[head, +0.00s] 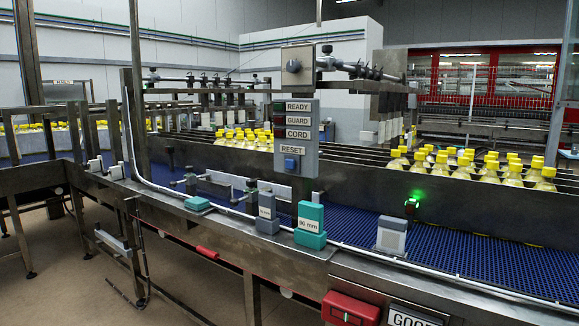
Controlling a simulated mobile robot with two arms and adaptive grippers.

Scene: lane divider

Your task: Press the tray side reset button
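A grey control panel (310,150) stands on a post in the middle of the head view. It carries labels reading READY, GUARD, CORD and RESET. A blue reset button (291,164) sits below the RESET label. A knob (293,66) is above the panel. I cannot tell from the picture whether this is the tray side panel. Neither of my grippers is in view.
A blue conveyor belt (450,248) runs behind a metal front rail. Yellow-capped bottles (500,169) stand in lanes behind it. Open floor (60,285) shows at lower left.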

